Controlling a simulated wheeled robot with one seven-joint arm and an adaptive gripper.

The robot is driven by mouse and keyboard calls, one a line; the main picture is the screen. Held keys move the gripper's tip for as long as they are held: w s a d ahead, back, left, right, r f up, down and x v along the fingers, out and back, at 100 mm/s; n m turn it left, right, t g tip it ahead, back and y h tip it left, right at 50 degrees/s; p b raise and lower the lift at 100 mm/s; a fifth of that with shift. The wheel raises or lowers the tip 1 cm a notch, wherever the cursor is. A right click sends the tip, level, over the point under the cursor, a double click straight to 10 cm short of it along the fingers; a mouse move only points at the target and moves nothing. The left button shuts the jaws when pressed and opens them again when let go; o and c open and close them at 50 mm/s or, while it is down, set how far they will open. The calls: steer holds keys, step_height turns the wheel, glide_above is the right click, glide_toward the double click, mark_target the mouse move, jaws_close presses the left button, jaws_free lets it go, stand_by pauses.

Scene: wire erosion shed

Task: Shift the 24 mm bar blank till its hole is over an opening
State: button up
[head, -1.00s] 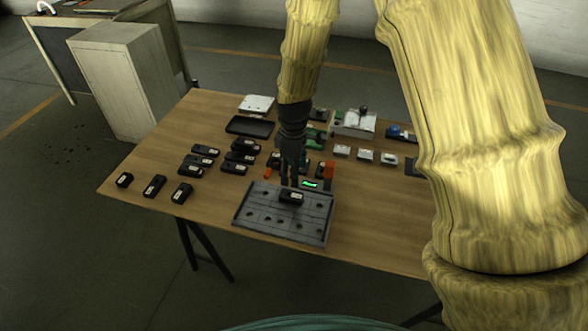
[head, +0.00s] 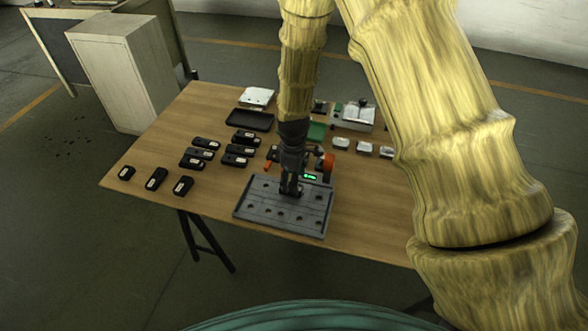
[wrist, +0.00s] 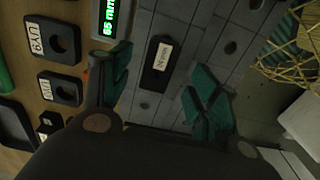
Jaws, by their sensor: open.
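A grey plate with rows of round openings (head: 262,212) lies near the table's front edge. It fills the middle of the wrist view (wrist: 190,22). A dark bar blank with a white label (wrist: 156,68) lies on the plate, between the two teal fingers of my gripper (wrist: 160,78). The fingers are open, with a gap on both sides of the blank. In the head view my gripper (head: 291,190) is low over the plate and mostly hides the blank. I cannot make out the blank's hole, or whether it lies over an opening.
Several labelled black blanks (head: 156,179) lie on the wooden table (head: 145,200) to the left. A green-lit display (wrist: 110,18) and an orange part (head: 327,163) stand just behind the plate. A dark tray (head: 250,120) and small pale blocks (head: 364,148) lie farther back.

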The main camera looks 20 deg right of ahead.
steer(key=shift+f+p, duration=0.4)
steer(key=shift+f, duration=1.55)
steer(key=shift+c, duration=0.2)
jaws_close()
